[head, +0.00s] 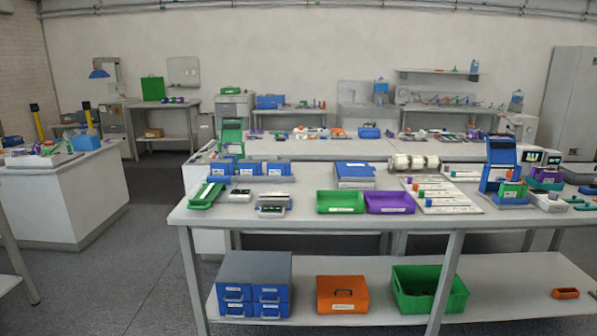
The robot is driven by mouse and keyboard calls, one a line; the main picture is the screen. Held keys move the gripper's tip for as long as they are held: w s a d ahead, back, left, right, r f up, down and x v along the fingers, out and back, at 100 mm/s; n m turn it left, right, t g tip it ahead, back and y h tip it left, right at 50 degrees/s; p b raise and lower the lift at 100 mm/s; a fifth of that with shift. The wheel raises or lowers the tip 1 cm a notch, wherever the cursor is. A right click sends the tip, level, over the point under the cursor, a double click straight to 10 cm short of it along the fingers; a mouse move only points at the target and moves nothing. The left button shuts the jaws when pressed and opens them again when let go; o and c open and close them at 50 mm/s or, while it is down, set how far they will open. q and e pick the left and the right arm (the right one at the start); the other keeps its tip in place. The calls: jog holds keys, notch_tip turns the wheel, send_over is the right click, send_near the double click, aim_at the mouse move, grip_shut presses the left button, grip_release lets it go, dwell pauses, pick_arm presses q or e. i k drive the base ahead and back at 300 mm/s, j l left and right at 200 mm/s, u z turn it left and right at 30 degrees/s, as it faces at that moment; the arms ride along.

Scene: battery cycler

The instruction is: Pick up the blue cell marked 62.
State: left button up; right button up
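No marking 62 is readable at this distance, so I cannot tell which thing is the blue cell marked 62. A white board (455,205) on the right half of the near workbench (290,211) bears several small orange and blue pieces. One small blue piece (428,202) is near its front edge. Whether any of these is a cell is too small to tell. Neither of my grippers is in view.
A green bin (340,209) and a purple bin (390,209) stand at the bench's front edge. Blue bins (278,168) and a green tray (205,196) are on the left. A lower shelf holds blue drawers (254,265), an orange box (341,309) and a green crate (457,298). Floor (110,270) is clear at left.

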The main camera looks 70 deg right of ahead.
aim_at(248, 169)
jog(key=z, duration=2.05)
